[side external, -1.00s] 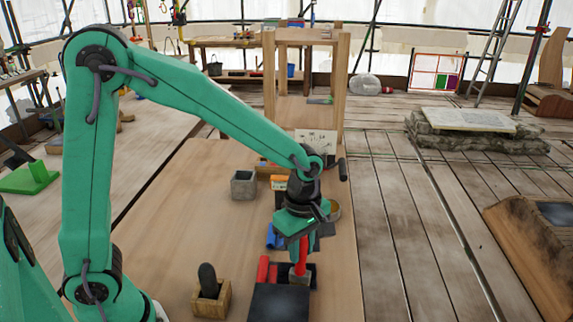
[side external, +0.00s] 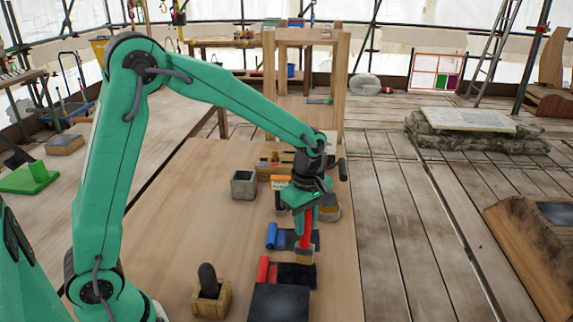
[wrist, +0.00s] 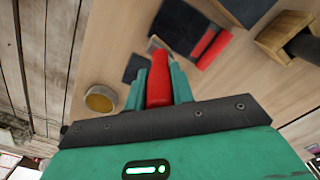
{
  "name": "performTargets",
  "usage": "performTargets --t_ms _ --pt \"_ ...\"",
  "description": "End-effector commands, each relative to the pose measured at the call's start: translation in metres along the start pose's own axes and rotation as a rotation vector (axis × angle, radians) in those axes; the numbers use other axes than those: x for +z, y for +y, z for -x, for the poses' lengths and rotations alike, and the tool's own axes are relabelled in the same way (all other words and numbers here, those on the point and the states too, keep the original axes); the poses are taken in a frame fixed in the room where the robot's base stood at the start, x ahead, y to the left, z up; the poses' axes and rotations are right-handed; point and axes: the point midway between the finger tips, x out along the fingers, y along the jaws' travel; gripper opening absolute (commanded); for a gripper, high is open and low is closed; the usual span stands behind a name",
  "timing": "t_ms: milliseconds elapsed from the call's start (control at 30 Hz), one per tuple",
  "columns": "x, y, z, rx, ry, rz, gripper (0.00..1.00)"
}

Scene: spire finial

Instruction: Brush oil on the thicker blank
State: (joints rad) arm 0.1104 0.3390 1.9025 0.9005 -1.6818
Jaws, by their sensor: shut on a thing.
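My gripper (side external: 306,214) is shut on the red handle of a brush (side external: 306,236), which points down with its pale tip low over the bench. The tip is near two dark flat pieces, one beside a blue roll (side external: 271,236), the other beside a red roll (side external: 263,269). Whether it touches either I cannot tell. The red roll shows in the wrist view (wrist: 213,48). I cannot tell which thing is the thicker blank. A round tin (wrist: 101,98) stands apart from the brush.
A dark block (side external: 280,303) lies at the bench's near edge. A wooden holder (side external: 211,300) with a dark rounded piece stands left of it. A grey stone box (side external: 243,185) and a wooden tray (side external: 267,173) stand farther back. The bench's left part is clear.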

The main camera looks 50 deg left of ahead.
Motion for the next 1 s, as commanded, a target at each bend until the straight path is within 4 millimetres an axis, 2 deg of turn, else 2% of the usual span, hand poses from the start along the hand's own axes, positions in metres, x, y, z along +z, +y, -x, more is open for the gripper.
performTargets --t_ms 100,700,1000 --pt "0.001 0.0 0.021 0.006 -0.001 -0.001 0.01" --pt "0.001 -0.001 0.072 0.003 0.0 -0.001 0.01" --pt "0.001 -0.001 0.081 0.001 0.0 -0.001 0.01"
